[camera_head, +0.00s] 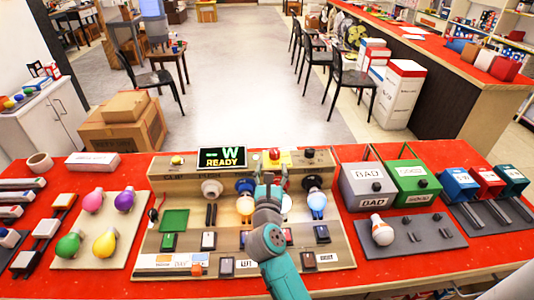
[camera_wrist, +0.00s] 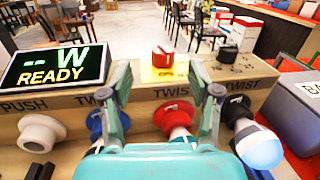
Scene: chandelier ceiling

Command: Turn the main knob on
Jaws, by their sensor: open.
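A red knob (camera_wrist: 162,57) sits on a yellow plate on top of the beige test panel (camera_head: 345,245); it also shows in the head view (camera_head: 275,153). I take it to be the main knob. My gripper (camera_wrist: 163,88) is open and empty. In the wrist view its two fingers stand left and right of the knob's line of sight, with the knob beyond them, apparently untouched. In the head view my gripper (camera_head: 269,184) is over the panel, just in front of the knob. A display (camera_head: 222,158) reads "-- W READY".
White (camera_wrist: 40,132), blue (camera_wrist: 97,125) and red (camera_wrist: 174,114) sockets line the panel front below "PUSH" and "TWIST" labels. A pale-blue bulb (camera_wrist: 260,146) is close at right. A black knob (camera_wrist: 228,57) sits right of the red knob. Coloured bulbs and boxes flank the panel.

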